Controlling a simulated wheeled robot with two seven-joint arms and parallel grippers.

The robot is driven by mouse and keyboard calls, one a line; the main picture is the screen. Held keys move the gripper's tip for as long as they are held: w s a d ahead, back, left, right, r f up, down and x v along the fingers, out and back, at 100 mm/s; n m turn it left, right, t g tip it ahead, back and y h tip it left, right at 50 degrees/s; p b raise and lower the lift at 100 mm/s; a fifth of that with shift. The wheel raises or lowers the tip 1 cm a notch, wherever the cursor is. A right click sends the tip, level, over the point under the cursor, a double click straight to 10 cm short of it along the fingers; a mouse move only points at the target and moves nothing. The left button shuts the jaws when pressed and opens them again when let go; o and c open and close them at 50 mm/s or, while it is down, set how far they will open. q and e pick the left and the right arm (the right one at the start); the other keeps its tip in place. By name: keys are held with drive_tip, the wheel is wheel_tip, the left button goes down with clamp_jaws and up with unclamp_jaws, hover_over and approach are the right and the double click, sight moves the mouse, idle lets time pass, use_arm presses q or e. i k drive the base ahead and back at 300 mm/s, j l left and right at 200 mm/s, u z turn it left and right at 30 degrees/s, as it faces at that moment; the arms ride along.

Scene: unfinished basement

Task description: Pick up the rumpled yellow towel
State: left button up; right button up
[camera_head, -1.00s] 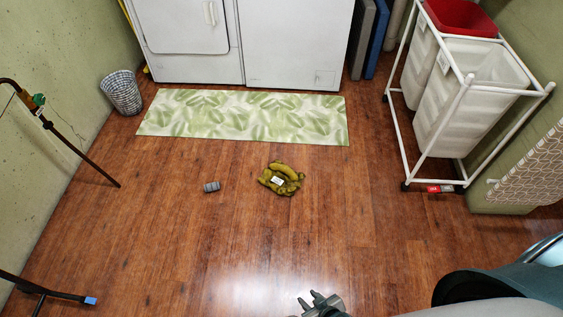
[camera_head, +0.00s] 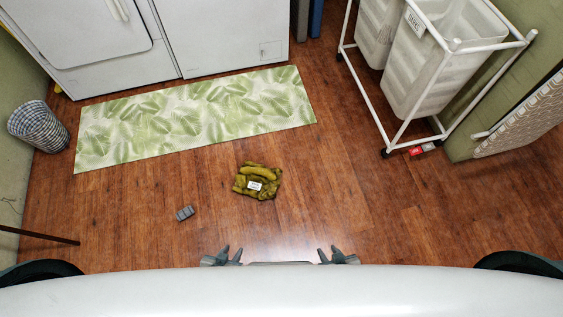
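The rumpled yellow towel (camera_head: 263,173) lies on the wooden floor near the middle of the head view. It is olive-yellow, folded in on itself, with a small white label on its near side. My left gripper (camera_head: 230,253) shows at the bottom, nearer to me than the towel and slightly left of it. My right gripper (camera_head: 330,254) shows at the bottom, right of the towel. Both look open, with fingertips apart and nothing between them. Neither touches the towel. My white body hides the rest of both arms.
A small grey block (camera_head: 185,213) lies left of the towel. A leaf-patterned mat (camera_head: 190,118) lies behind it, before white appliances (camera_head: 220,38). A wheeled hamper rack (camera_head: 372,100) stands right, a checked basket (camera_head: 38,127) left.

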sight(258, 181)
drive_tip(key=i+j+z, duration=0.45)
drive_tip(key=j, duration=0.15)
drive_tip(key=i+j+z, duration=0.25)
drive_tip(key=k+j, duration=0.05)
drive_tip(key=k, duration=0.05)
